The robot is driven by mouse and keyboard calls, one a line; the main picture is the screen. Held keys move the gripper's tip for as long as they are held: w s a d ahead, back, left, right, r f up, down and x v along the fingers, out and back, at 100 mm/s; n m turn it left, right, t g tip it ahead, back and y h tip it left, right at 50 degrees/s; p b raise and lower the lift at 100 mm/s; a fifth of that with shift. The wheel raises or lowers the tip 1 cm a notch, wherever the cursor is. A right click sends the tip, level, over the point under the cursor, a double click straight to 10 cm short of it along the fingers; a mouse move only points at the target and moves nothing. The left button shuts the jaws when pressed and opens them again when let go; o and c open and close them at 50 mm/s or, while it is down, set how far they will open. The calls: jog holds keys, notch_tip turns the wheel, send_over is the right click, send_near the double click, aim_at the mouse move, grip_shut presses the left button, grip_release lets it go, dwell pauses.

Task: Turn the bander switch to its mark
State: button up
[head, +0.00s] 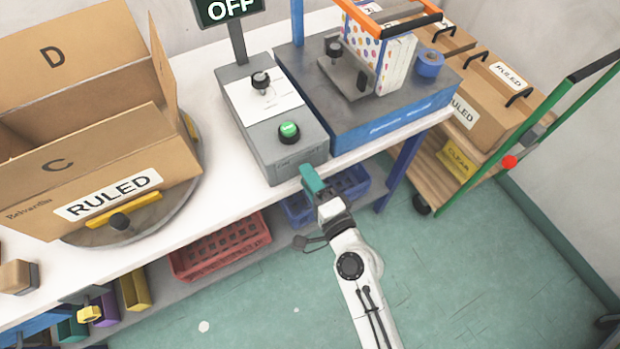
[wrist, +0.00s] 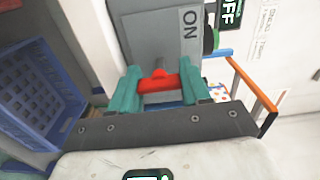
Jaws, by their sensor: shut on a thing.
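The bander switch shows in the wrist view as a red crossbar handle (wrist: 157,83) in front of a grey panel marked ON. My gripper (wrist: 160,76) has one teal finger at each side of the red handle and is shut on it. In the head view my gripper (head: 312,180) is at the near end of the grey control box (head: 262,140), low by the table's front edge. The switch itself is hidden there. An ON label (wrist: 190,30) lies to the right of the handle. I cannot tell whether the handle lines up with it.
The control box bears a green button (head: 289,131) and a black knob (head: 261,80), with an OFF sign (head: 230,8) behind. A blue bander (head: 385,120) stands to its right. A blue crate (head: 345,184) and a red crate (head: 220,247) sit below.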

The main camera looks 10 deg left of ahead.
jog(key=o, duration=1.1)
jog(key=shift+c, duration=0.2)
jog(key=shift+d, duration=0.1)
jog(key=b+v, duration=0.3)
jog(key=v, duration=0.7)
jog(key=shift+s+d, duration=0.25)
jog(key=shift+s, duration=0.1)
